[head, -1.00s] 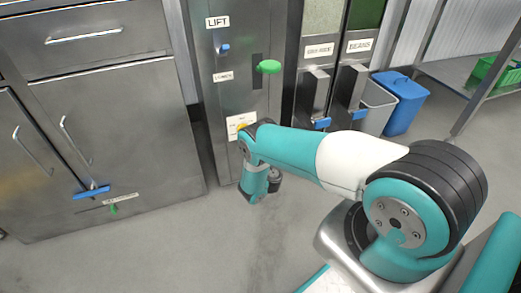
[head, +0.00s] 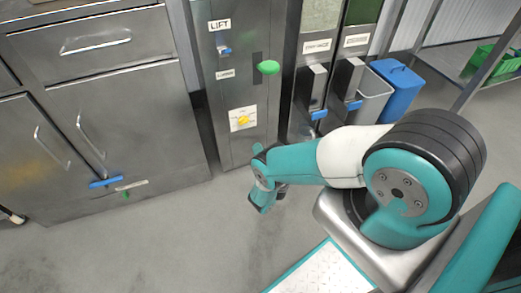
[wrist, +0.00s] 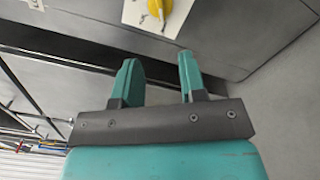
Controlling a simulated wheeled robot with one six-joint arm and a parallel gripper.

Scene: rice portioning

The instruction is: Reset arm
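My arm reaches left and downward across the middle of the head view, in front of the steel dispenser column. My gripper (wrist: 160,80) shows in the wrist view with its two teal fingers apart and nothing between them. In the head view its end is small and partly hidden by the arm's wrist links. A yellow knob (head: 243,120) on a white plate sits on the column's lower front. It also shows at the top of the wrist view (wrist: 158,8), beyond the fingers and apart from them.
The column has a LIFT switch (head: 224,51) and a green knob (head: 268,67). Steel cabinets (head: 130,110) stand left. The floor (head: 190,235) in front is clear.

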